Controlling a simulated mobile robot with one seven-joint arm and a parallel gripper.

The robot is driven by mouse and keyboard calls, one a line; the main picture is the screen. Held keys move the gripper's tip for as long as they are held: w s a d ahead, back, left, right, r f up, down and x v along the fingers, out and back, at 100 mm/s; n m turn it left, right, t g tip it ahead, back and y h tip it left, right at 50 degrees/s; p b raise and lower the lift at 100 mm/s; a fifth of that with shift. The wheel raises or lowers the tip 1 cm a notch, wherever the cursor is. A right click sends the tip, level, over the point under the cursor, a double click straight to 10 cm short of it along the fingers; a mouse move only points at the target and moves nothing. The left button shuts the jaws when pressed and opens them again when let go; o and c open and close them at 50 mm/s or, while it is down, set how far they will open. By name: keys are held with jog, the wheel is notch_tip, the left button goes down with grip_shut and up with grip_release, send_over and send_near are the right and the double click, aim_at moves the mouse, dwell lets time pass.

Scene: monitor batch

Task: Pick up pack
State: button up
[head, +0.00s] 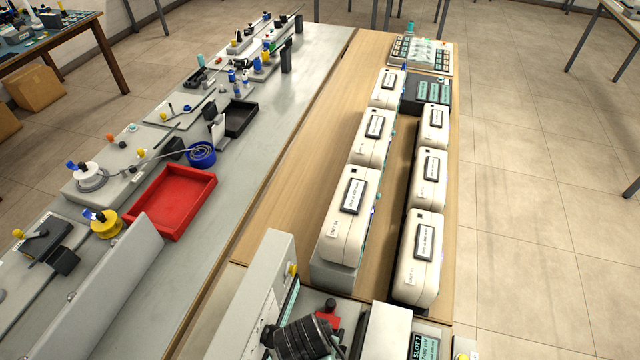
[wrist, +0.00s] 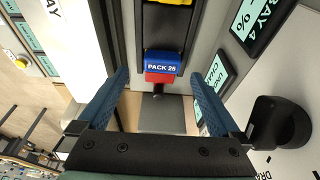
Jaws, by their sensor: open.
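The pack (wrist: 160,62) is a small blue block with a red lower part, labelled "PACK 25". It sits in a dark upright slot in the wrist view. My gripper (wrist: 158,78) is open, with one blue textured finger on each side of the slot. The pack lies between the fingertips in the picture; a gap shows on both sides, and I cannot tell how deep the fingers reach. A yellow piece (wrist: 168,2) shows above it, cut by the top edge. I cannot make out the pack or the gripper in the head view.
Dark-framed label plates (wrist: 257,22) stand right of the slot, with a black knob-like part (wrist: 280,122) lower down. In the head view, white monitors (head: 351,210) stand in two rows on a wooden table. A red tray (head: 172,201) sits on the grey bench at left.

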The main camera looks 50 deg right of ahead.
jog(key=shift+w+d+p+x, duration=0.15)
jog(key=shift+p+x, duration=0.05)
jog(key=shift+x, duration=1.2)
jog(key=shift+w+d+p+x, duration=0.1)
jog(key=shift+w+p+x, duration=0.05)
jog(key=shift+x, duration=1.25)
jog(key=shift+r, duration=0.1)
jog(key=c, duration=1.4)
jog(key=shift+r, duration=0.1)
